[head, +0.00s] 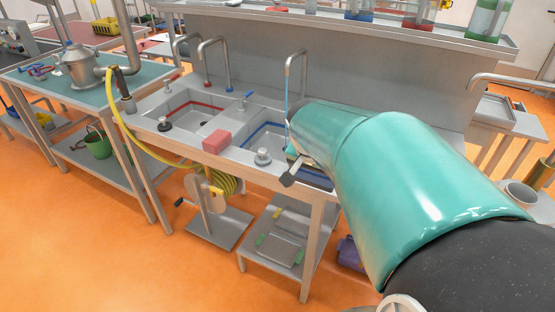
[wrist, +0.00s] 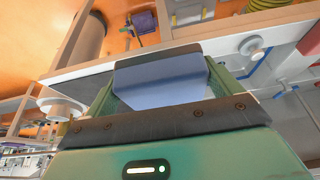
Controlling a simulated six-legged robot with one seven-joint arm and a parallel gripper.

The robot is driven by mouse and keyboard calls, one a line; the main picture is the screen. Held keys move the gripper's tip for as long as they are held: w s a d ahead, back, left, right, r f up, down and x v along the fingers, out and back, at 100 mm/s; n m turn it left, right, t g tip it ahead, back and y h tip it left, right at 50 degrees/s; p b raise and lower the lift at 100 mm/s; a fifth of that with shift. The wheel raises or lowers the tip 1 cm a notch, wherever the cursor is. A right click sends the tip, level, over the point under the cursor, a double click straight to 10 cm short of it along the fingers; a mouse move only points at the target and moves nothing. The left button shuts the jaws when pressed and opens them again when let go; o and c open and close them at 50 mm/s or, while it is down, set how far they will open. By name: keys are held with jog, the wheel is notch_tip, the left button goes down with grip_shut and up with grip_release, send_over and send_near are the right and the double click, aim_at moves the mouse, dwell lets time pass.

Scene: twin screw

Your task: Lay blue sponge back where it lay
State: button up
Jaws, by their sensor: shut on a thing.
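The blue sponge (wrist: 165,80) is between the fingers of my gripper (wrist: 165,92) in the wrist view, and the gripper is shut on it. In the head view my gripper (head: 292,168) is at the front edge of the steel sink unit (head: 180,140), right of the red sponge. My arm covers much of it there, and I cannot clearly make out the blue sponge. In the wrist view the sponge appears over the sink's front rim (wrist: 90,72); I cannot tell whether it touches.
A red sponge (head: 217,140) lies on the sink's front ledge, between a red-lined basin (head: 185,105) and a blue-lined basin (head: 258,140). A metal knob (head: 263,157) stands close to my gripper. A tap (head: 295,65) rises behind. A yellow hose (head: 130,120) hangs at the left.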

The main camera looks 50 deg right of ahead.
jog(key=w+d+f, duration=0.1)
jog(key=d+f, duration=0.1)
jog(key=d, duration=0.2)
jog(key=w+d+f, duration=0.2)
jog(key=d+f, duration=0.1)
jog(key=w+d+f, duration=0.2)
jog(key=d+f, duration=0.1)
jog(key=d, duration=0.1)
jog(key=shift+d+f, duration=0.25)
jog(key=shift+d, duration=0.05)
jog(key=shift+x, duration=0.85)
jog(key=shift+w+d+f, duration=0.15)
jog(key=shift+f, duration=1.2)
jog(key=shift+f, duration=0.2)
jog(key=o, duration=0.6)
